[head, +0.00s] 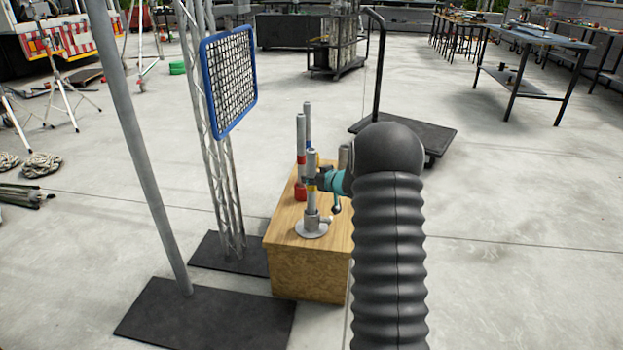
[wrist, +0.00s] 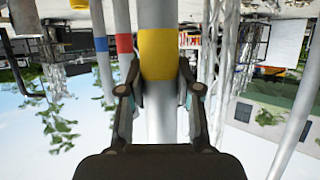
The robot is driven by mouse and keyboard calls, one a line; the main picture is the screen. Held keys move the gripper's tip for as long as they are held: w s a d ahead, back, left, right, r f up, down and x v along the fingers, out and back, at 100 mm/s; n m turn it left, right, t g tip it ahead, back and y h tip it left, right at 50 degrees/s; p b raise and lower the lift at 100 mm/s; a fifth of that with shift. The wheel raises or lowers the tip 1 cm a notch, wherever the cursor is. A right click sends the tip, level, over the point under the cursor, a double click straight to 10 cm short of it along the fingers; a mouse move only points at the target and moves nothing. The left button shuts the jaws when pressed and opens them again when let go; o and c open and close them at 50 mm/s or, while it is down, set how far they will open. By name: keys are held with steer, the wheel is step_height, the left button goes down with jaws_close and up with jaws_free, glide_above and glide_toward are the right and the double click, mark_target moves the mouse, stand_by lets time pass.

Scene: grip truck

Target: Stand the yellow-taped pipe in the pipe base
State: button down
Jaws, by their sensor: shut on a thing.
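The yellow-taped pipe (head: 312,201) is a grey upright tube in the head view, with its yellow band (wrist: 158,54) between my fingers in the wrist view. My gripper (head: 318,181) is shut on it around the band. The pipe base (head: 312,229) is a round grey flange with a short collar, on the near end of the wooden box. The pipe stands in line above the collar. I cannot tell whether its lower end is inside the collar or just over it.
The wooden box (head: 310,274) also carries a red-taped pipe (head: 301,135) and a blue-taped pipe (head: 308,115) behind. To the left stand a blue-framed mesh panel (head: 232,85), a lattice mast and a slanting grey pole (head: 140,150). A flat cart (head: 425,133) is behind right.

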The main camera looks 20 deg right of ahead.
mark_target(314, 192)
steer(key=shift+f, duration=0.15)
steer(key=shift+f+b, duration=1.3)
steer(key=shift+f, duration=1.3)
steer(key=c, duration=0.7)
jaws_free()
steer(key=v, duration=1.2)
